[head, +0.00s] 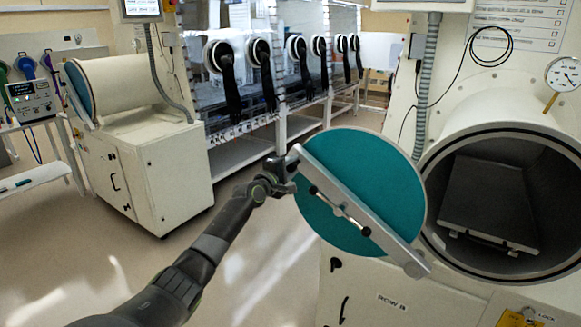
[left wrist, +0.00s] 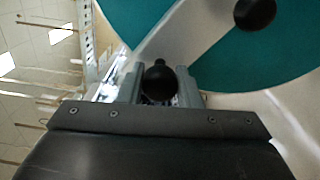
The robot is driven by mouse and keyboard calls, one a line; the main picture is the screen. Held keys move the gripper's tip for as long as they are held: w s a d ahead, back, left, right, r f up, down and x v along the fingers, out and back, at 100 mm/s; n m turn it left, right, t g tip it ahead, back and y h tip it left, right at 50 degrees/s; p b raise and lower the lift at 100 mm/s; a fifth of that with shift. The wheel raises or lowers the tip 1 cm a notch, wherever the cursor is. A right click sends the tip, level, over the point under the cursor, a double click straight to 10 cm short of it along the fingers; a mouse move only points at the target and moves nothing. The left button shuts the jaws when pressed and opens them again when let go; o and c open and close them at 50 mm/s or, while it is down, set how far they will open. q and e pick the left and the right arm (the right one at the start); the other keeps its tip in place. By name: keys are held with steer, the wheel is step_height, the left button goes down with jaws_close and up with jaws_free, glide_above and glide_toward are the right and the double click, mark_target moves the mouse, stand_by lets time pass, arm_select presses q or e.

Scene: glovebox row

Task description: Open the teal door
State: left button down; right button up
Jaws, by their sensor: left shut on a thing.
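The teal door (head: 385,165) is a round disc with a pale metal bar (head: 370,218) across its face. It stands swung away from the round chamber (head: 500,118) at the right, whose dark mouth is uncovered. My left gripper (head: 285,168) is at the upper left end of the bar, at the door's outer edge. In the left wrist view my left gripper (left wrist: 160,88) is shut on a black ball knob (left wrist: 160,78), with a finger on each side, and the teal door (left wrist: 285,50) fills the upper right. My right gripper is not in view.
A sliding tray (head: 490,195) lies inside the chamber. A gauge (head: 563,74) is above it at the right. A white cabinet with another cylinder (head: 135,85) stands at the left. Gloveboxes with black gloves (head: 230,85) line the back. The floor at lower left is clear.

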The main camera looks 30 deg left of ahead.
arm_select(q)
steer(key=c, duration=1.1)
jaws_free()
steer(key=shift+w+f, duration=0.1)
steer(key=shift+s+p, duration=0.4)
steer(key=shift+s, duration=0.25)
steer(key=s+p, duration=0.1)
steer(key=s, duration=0.4)
steer(key=s+p, duration=0.2)
steer(key=s, duration=0.3)
steer(key=s+p, duration=0.1)
steer(key=s, duration=0.5)
steer(key=shift+s+a+p, duration=0.1)
steer(key=shift+a+p, duration=0.15)
steer(key=shift+p, duration=0.1)
